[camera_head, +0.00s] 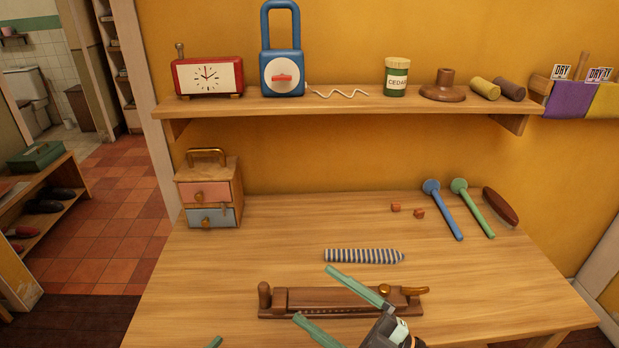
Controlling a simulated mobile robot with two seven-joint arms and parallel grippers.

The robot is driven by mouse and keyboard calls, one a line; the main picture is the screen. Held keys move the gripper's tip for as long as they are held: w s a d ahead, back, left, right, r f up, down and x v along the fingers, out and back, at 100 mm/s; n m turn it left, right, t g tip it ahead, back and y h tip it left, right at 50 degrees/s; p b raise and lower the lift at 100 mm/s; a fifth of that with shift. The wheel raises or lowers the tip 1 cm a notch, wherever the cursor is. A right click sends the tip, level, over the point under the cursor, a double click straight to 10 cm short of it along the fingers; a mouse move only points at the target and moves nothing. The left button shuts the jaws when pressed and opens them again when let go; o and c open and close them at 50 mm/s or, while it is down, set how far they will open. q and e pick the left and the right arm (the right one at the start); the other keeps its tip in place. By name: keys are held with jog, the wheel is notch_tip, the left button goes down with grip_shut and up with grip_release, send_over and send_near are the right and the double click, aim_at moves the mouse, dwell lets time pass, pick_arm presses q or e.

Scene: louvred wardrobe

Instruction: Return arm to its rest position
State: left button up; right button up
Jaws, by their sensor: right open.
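My right gripper (312,292) is at the bottom centre, its two green fingers spread apart with nothing between them. It overlaps a brown wooden bar device (330,302) with a brass lever, lying on the wooden table (200,290). I cannot tell whether they touch. A small green tip (215,343) at the bottom edge looks like part of my left gripper; the rest is out of view. A blue-and-white striped roll (362,256) lies just beyond the right fingers.
A small two-drawer box (208,192) stands at the back left. Two small reddish cubes (396,207), a blue rod (445,212), a green rod (474,210) and a brown brush (500,206) lie at the back right. A wall shelf (240,105) overhangs the back. The table's left front is clear.

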jog(key=w+d+f+m+t+h, duration=0.2)
jog(key=d+f+m+t+h, duration=0.45)
jog(key=f+m+h, duration=0.45)
pick_arm(q)
jog(key=s+a+f+n+g+y, duration=0.1)
jog(key=s+f+n+g+y, duration=0.2)
jog(key=s+f, duration=0.8)
jog(key=shift+s+a+f+n+g+y, duration=0.2)
jog(key=shift+s+f+n+g+y, duration=0.2)
jog(key=shift+s+g+y, duration=0.45)
pick_arm(e)
jog(key=s+d+f+m+g+h, duration=0.2)
jog(key=s+d+f+m+g, duration=0.2)
jog(key=s+f, duration=0.3)
jog(key=s+d+f+m+g+h, duration=0.3)
jog(key=s+f, duration=0.4)
jog(key=f, duration=0.5)
jog(key=shift+s+d+m+g, duration=0.35)
jog(key=shift+m+g, duration=0.2)
jog(key=shift+m, duration=0.45)
pick_arm(q)
jog(key=shift+w+y, duration=0.2)
jog(key=shift+y, duration=0.15)
